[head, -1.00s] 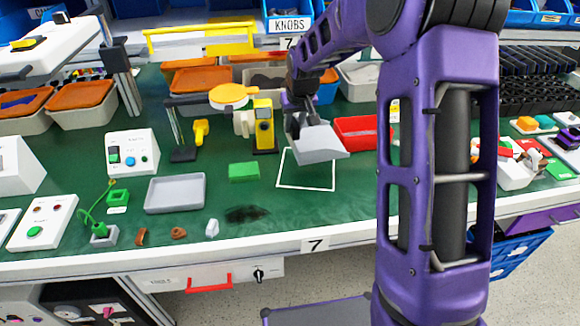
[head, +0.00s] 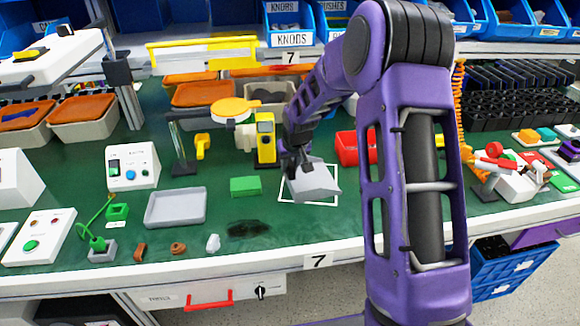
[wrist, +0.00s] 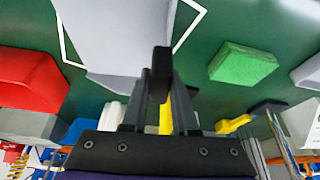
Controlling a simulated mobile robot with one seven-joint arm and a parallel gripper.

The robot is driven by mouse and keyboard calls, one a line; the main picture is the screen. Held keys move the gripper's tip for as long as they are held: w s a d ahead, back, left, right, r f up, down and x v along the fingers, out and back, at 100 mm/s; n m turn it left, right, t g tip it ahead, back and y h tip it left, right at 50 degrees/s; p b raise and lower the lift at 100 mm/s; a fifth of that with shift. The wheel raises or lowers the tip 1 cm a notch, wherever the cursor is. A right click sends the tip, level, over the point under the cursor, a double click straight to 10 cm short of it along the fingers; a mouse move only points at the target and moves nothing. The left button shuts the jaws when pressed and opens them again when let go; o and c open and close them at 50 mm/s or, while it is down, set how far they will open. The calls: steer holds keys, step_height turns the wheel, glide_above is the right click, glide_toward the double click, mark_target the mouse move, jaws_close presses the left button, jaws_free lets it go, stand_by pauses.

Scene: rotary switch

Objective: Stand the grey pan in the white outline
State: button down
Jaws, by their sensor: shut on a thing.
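The grey pan (head: 316,180) is at my gripper, over the white outline (head: 309,204) on the green bench top. My gripper (head: 294,165) is shut on the pan's black handle, which shows between the fingers in the wrist view (wrist: 161,72). The pan looks tilted in the head view, and I cannot tell whether it touches the bench. In the wrist view the pan (wrist: 115,35) covers much of the outline (wrist: 190,30), whose corners show on both sides.
A green block (head: 245,186) lies left of the outline, and a grey tray (head: 175,207) further left. A yellow device (head: 265,138) stands behind. A dark patch (head: 249,229) marks the bench near the front edge.

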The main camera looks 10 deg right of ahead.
steer(key=c, duration=0.7)
jaws_free()
steer(key=shift+s+r, duration=0.1)
steer(key=shift+r, duration=0.4)
steer(key=p+v, duration=0.1)
steer(key=v, duration=1)
steer(key=shift+s+r, duration=0.1)
